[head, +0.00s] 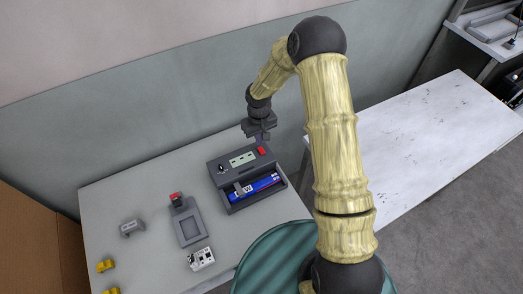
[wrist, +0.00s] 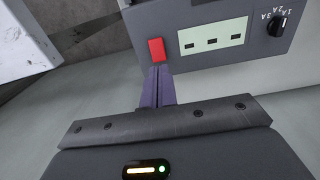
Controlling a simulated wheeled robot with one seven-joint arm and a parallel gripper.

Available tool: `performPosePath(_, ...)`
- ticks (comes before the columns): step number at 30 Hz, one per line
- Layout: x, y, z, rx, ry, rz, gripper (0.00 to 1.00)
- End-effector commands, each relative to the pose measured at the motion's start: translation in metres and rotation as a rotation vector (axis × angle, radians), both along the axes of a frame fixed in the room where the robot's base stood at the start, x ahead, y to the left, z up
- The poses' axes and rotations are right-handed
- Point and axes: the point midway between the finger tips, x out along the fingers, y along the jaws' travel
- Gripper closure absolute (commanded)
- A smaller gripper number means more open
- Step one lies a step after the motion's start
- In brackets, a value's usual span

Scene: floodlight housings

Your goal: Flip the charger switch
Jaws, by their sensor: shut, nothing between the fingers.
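The charger (head: 222,170) is a dark grey box on the light table. Its top panel has a pale display, a black knob and a red switch (head: 262,151) near one end. In the wrist view the red switch (wrist: 157,50) sits beside the pale display (wrist: 213,38), with the black knob (wrist: 278,25) farther right. My gripper (head: 261,139) is over the panel's far edge, close to the switch. In the wrist view its purple fingers (wrist: 158,70) are together and empty, with the tips just below the switch; I cannot tell whether they touch it.
A blue battery (head: 262,185) lies in the charger's bay. To the left are a grey device with a red top (head: 187,222), a white block (head: 201,259), a grey part (head: 131,228) and yellow pieces (head: 106,265). A white table (head: 420,135) stands at right.

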Motion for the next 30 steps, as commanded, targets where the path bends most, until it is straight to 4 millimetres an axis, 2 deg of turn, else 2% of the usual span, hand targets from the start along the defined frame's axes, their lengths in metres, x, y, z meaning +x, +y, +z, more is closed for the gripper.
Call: performPosePath(30, 0.0, 0.0, -0.021, 0.0, 0.0, 0.0, 1.0)
